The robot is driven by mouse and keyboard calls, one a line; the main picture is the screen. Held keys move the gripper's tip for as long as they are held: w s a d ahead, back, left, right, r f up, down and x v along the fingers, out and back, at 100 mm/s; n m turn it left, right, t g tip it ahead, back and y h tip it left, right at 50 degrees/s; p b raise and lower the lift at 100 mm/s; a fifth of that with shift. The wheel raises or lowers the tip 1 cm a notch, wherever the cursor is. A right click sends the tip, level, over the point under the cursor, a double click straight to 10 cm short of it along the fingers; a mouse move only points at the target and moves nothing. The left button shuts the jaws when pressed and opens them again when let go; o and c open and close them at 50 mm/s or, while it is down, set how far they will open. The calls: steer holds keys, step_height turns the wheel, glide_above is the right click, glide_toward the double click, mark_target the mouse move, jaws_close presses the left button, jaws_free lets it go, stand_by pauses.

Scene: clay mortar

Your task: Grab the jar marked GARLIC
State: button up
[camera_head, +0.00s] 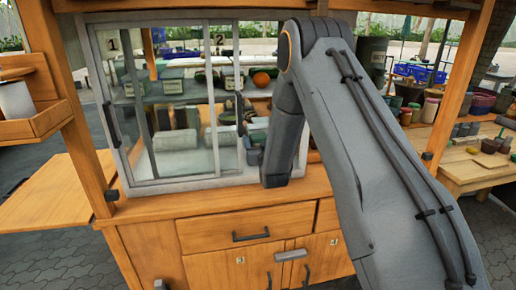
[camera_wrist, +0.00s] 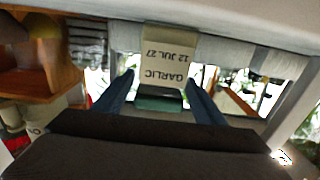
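The GARLIC jar (camera_wrist: 165,62) shows in the wrist view with a pale label reading "GARLIC 12 JUL 27", upside down in the picture. A dark green part (camera_wrist: 158,103) shows below the label. My gripper (camera_wrist: 160,80) is open, with one dark finger to each side of the jar. A gap shows at the left finger; the right finger looks close to the jar's edge. I cannot tell how deep the jar lies between the fingers. In the head view, my arm hides most of the gripper and I cannot make out the GARLIC label.
The glass-fronted cabinet (camera_head: 128,185) has sliding panes marked 1 and 2, and my arm reaches to its right side. Its shelf (camera_head: 150,97) holds labelled containers and an orange fruit (camera_head: 261,79). A wooden table (camera_head: 470,172) with jars stands right.

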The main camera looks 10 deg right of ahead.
steer(key=c, duration=1)
steer(key=shift+r, duration=0.2)
